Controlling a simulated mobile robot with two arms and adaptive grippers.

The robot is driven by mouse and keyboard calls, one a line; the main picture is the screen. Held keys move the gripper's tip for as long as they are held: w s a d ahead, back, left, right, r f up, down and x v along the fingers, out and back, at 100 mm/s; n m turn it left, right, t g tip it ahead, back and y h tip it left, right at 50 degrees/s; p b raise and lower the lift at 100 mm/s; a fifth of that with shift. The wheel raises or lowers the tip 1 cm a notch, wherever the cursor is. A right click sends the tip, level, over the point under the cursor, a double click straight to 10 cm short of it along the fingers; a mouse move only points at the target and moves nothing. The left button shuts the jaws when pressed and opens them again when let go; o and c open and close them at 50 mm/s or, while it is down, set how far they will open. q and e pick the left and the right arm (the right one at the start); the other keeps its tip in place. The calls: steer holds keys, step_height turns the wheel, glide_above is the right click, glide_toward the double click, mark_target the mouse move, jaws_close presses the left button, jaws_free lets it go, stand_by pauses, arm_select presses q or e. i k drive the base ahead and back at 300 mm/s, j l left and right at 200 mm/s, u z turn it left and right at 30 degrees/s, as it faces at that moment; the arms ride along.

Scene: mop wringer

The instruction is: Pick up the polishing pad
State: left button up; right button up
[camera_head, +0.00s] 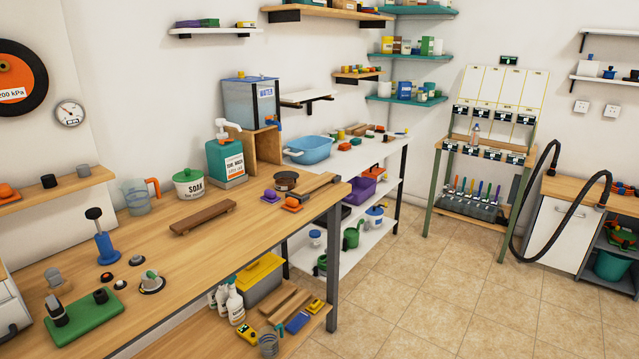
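I cannot tell for certain which thing is the polishing pad. Small pad-like things lie on the wooden workbench (225,243): an orange block with a knob (292,204), a purple one (270,196) and a dark round dish (286,181) behind them. Another orange piece (7,191) sits on the wooden shelf at the left edge. Neither of my grippers is in view.
The bench also holds a brown wooden rack (203,217), a soak pot (188,184), a jug (137,197), a blue plunger-like tool (104,240) and a green board (84,318). A white shelf unit (345,158) stands behind. The tiled floor (440,300) is clear.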

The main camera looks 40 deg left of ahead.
mark_target(270, 197)
steer(key=i+u, duration=0.4)
steer(key=i, duration=0.15)
steer(key=i+l+u, duration=0.2)
steer(key=i+u, duration=0.2)
steer(key=i+l+u, duration=0.4)
steer(key=i, duration=0.15)
